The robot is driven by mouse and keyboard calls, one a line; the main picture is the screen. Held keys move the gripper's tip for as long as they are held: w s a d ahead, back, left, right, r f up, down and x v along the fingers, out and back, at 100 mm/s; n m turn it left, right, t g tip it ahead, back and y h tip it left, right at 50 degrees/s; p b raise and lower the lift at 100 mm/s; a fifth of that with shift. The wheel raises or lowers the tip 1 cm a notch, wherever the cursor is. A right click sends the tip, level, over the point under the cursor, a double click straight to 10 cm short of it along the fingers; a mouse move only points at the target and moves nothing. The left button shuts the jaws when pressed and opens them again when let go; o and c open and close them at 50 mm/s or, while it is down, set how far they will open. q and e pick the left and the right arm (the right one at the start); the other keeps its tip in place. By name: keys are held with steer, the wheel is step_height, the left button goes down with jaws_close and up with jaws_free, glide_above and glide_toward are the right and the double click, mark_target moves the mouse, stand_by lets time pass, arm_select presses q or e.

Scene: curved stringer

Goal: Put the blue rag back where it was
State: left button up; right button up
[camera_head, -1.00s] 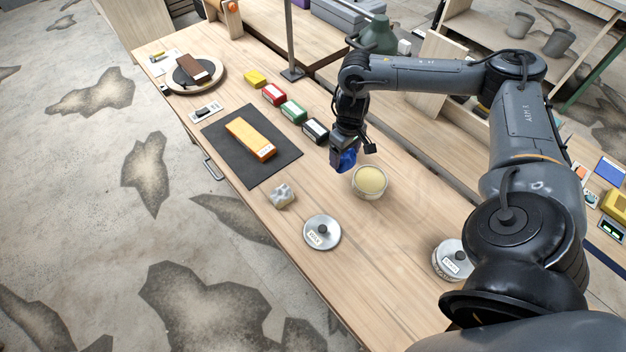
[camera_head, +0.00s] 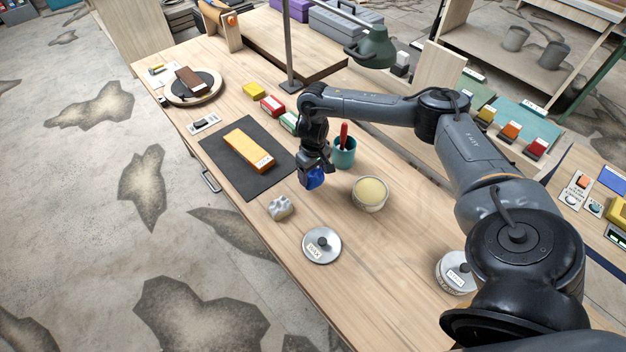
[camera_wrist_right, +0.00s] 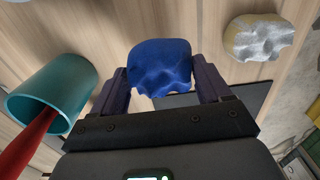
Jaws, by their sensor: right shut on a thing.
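The blue rag (camera_head: 314,180) is a crumpled blue lump held between the fingers of my right gripper (camera_head: 313,172), over the wooden bench. In the right wrist view the rag (camera_wrist_right: 160,66) sits between both fingers of the gripper (camera_wrist_right: 160,78), which is shut on it. I cannot tell for sure whether its underside touches the bench. A grey-white crumpled lump (camera_head: 280,207) lies to the left of it and shows at the upper right of the wrist view (camera_wrist_right: 262,38). My left gripper is not in view.
An open tin of yellowish wax (camera_head: 370,192) stands right of the gripper. A teal cup (camera_head: 344,158) with a red handle stands close behind. A lid (camera_head: 321,245) lies in front. A dark mat (camera_head: 225,164) with an orange block (camera_head: 248,150) lies left.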

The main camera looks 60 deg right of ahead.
mark_target(313, 179)
steer(key=shift+f+b, duration=0.35)
steer(key=shift+f, duration=1.65)
steer(key=shift+f, duration=0.15)
steer(key=o, duration=0.9)
